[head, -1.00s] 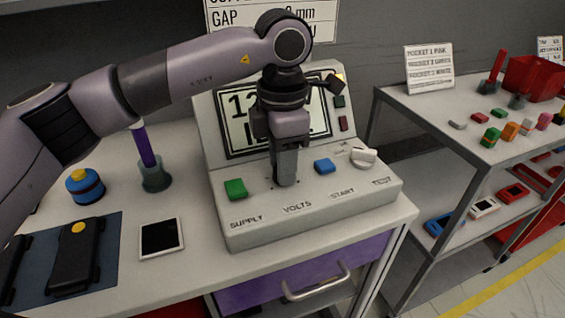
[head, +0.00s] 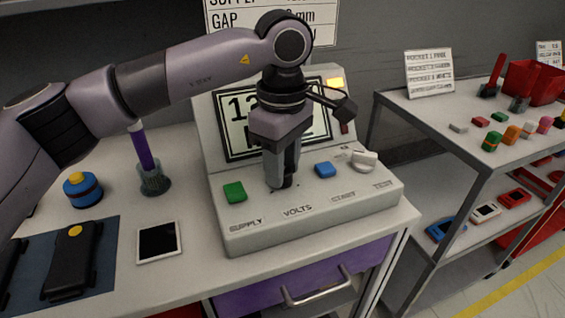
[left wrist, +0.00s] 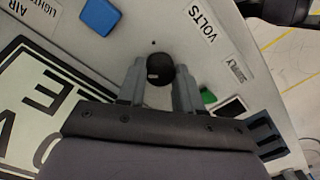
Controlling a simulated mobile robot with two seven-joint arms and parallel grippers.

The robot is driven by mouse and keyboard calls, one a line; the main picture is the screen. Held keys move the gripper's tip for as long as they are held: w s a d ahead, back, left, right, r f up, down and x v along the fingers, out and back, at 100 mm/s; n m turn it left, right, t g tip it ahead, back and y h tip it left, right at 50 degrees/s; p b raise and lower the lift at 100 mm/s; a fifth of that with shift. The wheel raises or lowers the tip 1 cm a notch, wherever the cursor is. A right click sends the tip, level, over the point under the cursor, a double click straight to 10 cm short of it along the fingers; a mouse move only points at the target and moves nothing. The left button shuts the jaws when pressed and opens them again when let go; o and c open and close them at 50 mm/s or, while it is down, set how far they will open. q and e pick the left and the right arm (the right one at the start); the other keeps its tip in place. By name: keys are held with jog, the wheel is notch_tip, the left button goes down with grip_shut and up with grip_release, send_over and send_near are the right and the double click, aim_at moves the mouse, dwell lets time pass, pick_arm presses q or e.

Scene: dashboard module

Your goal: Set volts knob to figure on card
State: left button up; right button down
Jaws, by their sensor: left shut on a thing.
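The grey console (head: 238,233) stands on the table with labels SUPPLY, VOLTS, START and TEST along its front. My left gripper (head: 281,185) points down at the VOLTS position and is shut on the volts knob. In the left wrist view the black volts knob (left wrist: 158,75) with a pale mark sits between the two fingertips of my left gripper (left wrist: 159,80). The console screen (head: 237,130) is largely hidden behind my left gripper. My right gripper is not in view.
A green button (head: 235,192) lies left of the knob, and a blue button (head: 325,169) and white knob (head: 364,160) lie right. A lamp (head: 335,84) glows amber.

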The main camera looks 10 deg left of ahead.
pick_arm(q)
jog(key=shift+r+m, duration=0.1)
jog(key=shift+m, duration=0.9)
jog(key=o, duration=1)
jog(key=shift+o, duration=0.2)
notch_tip(320, 180, up, 7)
jog(key=shift+r, duration=0.1)
